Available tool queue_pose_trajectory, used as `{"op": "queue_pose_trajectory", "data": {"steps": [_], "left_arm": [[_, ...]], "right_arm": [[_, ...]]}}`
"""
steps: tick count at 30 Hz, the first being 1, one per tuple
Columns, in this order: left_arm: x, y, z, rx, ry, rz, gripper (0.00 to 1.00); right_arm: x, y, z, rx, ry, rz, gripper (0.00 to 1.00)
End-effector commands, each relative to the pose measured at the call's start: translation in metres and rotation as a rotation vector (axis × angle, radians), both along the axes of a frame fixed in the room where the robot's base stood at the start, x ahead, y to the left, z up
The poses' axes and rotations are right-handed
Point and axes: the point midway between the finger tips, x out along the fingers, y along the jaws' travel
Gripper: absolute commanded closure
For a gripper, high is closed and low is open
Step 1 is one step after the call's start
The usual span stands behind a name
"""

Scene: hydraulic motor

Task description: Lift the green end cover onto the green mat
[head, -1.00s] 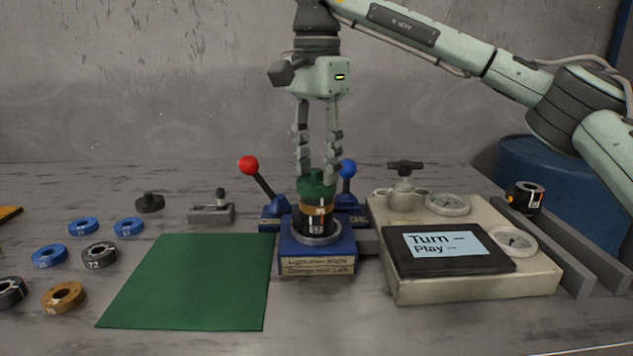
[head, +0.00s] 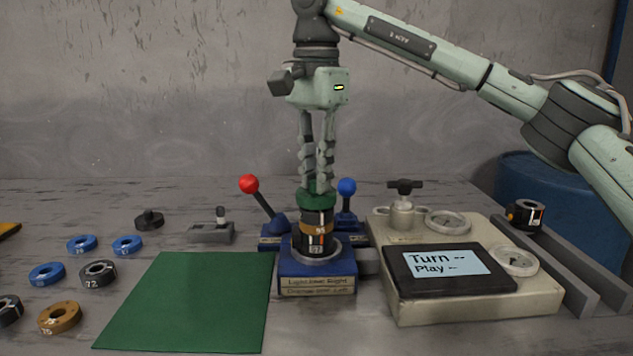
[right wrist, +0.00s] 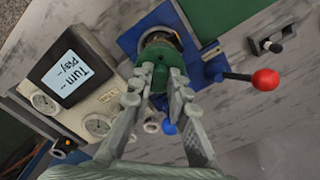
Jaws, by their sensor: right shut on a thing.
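The green end cover (head: 317,199) is at the top of an upright motor stack (head: 317,238) in the blue fixture (head: 317,284). My right gripper (head: 317,186) points straight down and is shut on the cover. A black section shows between the cover and the stack's orange band. I cannot tell whether the cover is clear of the part below. In the right wrist view, the cover (right wrist: 158,70) lies between both fingers. The green mat (head: 190,302) lies flat and bare to the left of the fixture. My left gripper is out of view.
A red-knobbed lever (head: 249,184) and a blue-knobbed lever (head: 347,187) flank the stack closely. A cream test unit with a screen (head: 447,263) stands on the right. Several blue, black and orange rings lie left of the mat. A grey toggle block (head: 212,232) sits behind it.

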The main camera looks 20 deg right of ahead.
Motion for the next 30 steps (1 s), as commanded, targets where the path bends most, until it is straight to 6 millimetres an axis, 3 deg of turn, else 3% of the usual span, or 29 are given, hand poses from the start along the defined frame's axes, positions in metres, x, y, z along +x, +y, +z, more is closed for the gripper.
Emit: {"op": "queue_pose_trajectory", "data": {"steps": [5,15,22,30], "left_arm": [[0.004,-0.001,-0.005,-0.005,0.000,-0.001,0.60],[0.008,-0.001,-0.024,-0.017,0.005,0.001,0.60],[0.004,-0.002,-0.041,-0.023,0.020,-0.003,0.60],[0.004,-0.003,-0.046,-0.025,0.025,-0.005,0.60]], "right_arm": [[-0.001,0.004,0.035,0.000,-0.004,0.002,1.00],[-0.021,0.078,0.077,-0.002,-0.003,0.002,1.00],[-0.028,0.106,0.094,0.000,-0.001,0.001,1.00],[-0.030,0.113,0.097,0.001,0.000,-0.001,1.00]]}}
